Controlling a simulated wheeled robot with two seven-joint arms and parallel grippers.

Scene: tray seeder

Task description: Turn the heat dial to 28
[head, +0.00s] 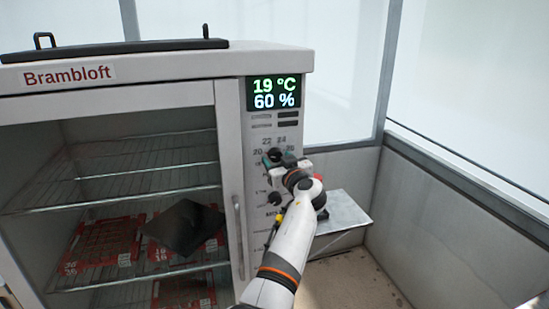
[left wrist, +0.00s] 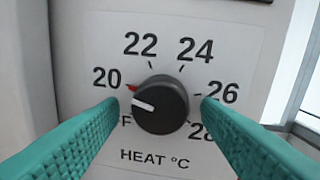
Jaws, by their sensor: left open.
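The heat dial (left wrist: 165,105) is a round black knob on a white plate marked HEAT °C. Its numbers run from 20 at left through 22, 24 and 26 to 28 at lower right. Its white pointer points left, a little below the red mark near 20. My left gripper (left wrist: 160,106) is open, with one teal finger on each side of the dial; I cannot tell whether they touch it. In the head view my left gripper (head: 286,161) is at the panel and partly covers the dial and its scale. My right gripper is not in view.
The display (head: 274,93) above reads 19 °C and 60 %. A second black knob (head: 275,198) sits below the heat dial. Left of the panel are the door handle (head: 239,238) and wire shelves with red trays (head: 103,245). A metal side shelf (head: 343,212) is at right.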

